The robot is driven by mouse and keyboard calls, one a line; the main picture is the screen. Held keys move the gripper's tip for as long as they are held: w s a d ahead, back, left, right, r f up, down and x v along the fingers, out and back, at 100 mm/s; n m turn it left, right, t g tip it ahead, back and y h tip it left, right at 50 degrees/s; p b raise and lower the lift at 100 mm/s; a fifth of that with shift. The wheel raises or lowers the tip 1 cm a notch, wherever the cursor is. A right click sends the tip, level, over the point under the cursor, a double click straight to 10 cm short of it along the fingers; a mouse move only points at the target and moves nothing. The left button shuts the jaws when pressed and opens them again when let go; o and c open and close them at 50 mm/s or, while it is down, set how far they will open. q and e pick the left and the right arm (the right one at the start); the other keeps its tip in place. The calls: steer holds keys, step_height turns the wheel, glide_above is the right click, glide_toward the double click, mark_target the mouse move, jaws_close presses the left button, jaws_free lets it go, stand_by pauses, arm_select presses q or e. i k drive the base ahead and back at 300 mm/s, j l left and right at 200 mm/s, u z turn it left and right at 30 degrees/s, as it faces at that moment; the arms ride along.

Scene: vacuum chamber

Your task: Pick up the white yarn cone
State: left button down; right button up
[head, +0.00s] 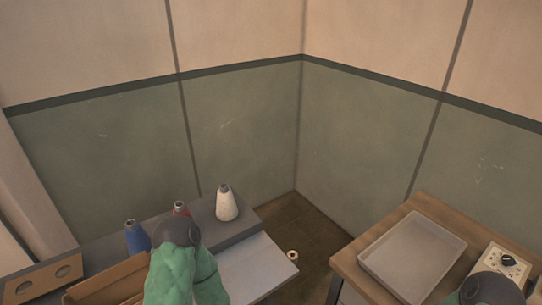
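The white yarn cone (227,204) stands upright on a grey raised block (225,232), near that block's right end. A dark rounded link of my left arm, with a green cover below it, is in front of the block, to the left of and below the white cone in the picture. The arm and the white cone look apart. Neither gripper's fingers can be made out. Only a dark rounded part of my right arm shows at the bottom right, far from the cone.
A red cone (180,208), partly hidden by my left arm, and a blue cone (137,237) stand left of the white one. A wooden holder with holes (42,281) lies at far left. A grey tray (413,257) and a dial box (506,261) are on the right bench.

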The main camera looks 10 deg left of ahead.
mark_target(227, 210)
steer(key=u, duration=1.05)
